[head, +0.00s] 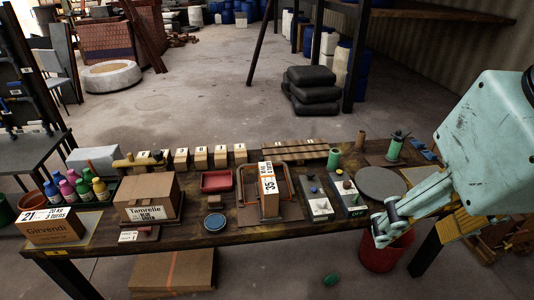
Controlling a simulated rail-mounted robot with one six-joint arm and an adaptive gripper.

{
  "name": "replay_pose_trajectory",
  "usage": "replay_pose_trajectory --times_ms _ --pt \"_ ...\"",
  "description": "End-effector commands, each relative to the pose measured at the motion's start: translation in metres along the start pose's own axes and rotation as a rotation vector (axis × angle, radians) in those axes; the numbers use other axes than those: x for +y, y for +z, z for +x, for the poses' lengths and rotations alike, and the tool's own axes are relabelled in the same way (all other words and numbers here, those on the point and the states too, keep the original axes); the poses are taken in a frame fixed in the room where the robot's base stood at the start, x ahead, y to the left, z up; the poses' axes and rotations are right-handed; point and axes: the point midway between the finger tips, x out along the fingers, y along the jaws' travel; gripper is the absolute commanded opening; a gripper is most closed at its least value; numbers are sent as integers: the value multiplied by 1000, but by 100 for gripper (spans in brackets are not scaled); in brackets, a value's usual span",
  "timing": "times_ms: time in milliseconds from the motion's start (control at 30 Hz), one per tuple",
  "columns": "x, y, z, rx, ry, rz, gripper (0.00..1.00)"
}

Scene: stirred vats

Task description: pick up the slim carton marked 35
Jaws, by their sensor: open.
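The slim carton marked 35 (269,203) stands upright near the middle of the workbench in the head view. It is brown with a white label strip on its upper part. It stands between the bars of a copper-coloured frame (289,185). My gripper (380,227) is at the bench's front right, well to the right of the carton and apart from it. It is open, with nothing seen between its fingers. My arm comes in from the right edge and hides part of the bench's right end.
Left of the carton are a red tray (216,181), a blue round lid (214,223) and a larger Tamrelle carton (148,197). Two switch boxes (318,207) stand between carton and gripper. A grey disc (381,183) lies behind my gripper; a red bucket (385,253) is below.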

Motion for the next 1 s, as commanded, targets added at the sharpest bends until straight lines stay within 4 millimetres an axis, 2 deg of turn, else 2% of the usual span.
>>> replay_pose_trajectory --times_ms 167,367,1000 --pt "-2 -6 2 1 -4 -3 50" --pt "-8 -26 11 8 -18 -12 50" --pt "-43 -129 66 50 -76 -48 50"
